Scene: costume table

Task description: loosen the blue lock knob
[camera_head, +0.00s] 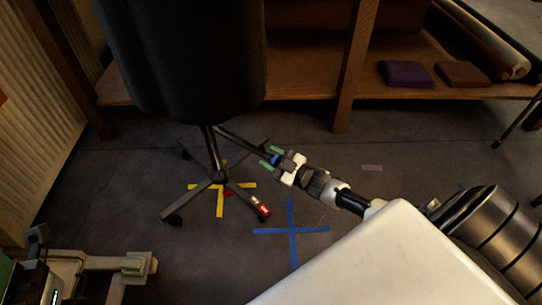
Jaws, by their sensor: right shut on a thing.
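The blue lock knob (275,160) is small and sits at the end of a dark rod (243,143) that slants down from under a large black padded body. My right gripper (270,154) reaches in from the lower right. Its green fingertips are on either side of the knob and shut on it, hiding part of it. Pale and dark parts of what looks like my left arm (85,262) show at the lower left; its finger state is unclear.
The black body (190,55) stands on a wheeled base (217,178) over yellow floor tape. A red-and-white item (261,208) is on one base leg. A blue tape cross (291,231) marks clear floor. A wooden shelf unit (306,82) with folded cloths (405,74) stands behind.

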